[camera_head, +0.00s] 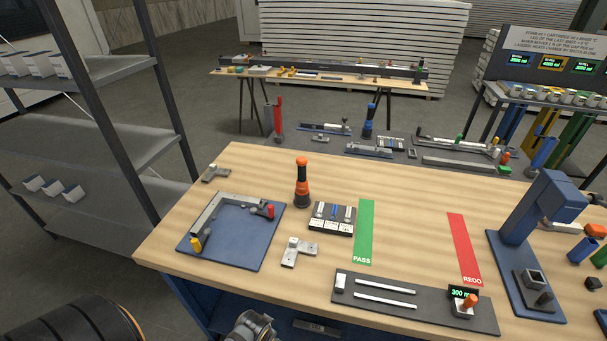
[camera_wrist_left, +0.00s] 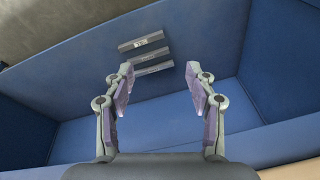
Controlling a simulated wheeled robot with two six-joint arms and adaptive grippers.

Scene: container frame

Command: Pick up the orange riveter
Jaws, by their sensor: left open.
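The orange riveter (camera_head: 302,185), orange with black bands, stands upright on the wooden workbench (camera_head: 400,225) in the head view. It is behind the black block with small white and blue parts and right of the blue fixture plate. My left gripper (camera_wrist_left: 159,85) is open and empty in the left wrist view, facing blue panels with small labelled plates. The riveter is not in that view. My right gripper is not in view.
Near the riveter are the blue plate (camera_head: 230,250) with an L-shaped frame, the black block (camera_head: 332,219) and a grey bracket (camera_head: 299,251). A dark gauge board (camera_head: 415,300) lies in front; a blue press (camera_head: 535,225) stands at right. Bare wood lies behind the riveter.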

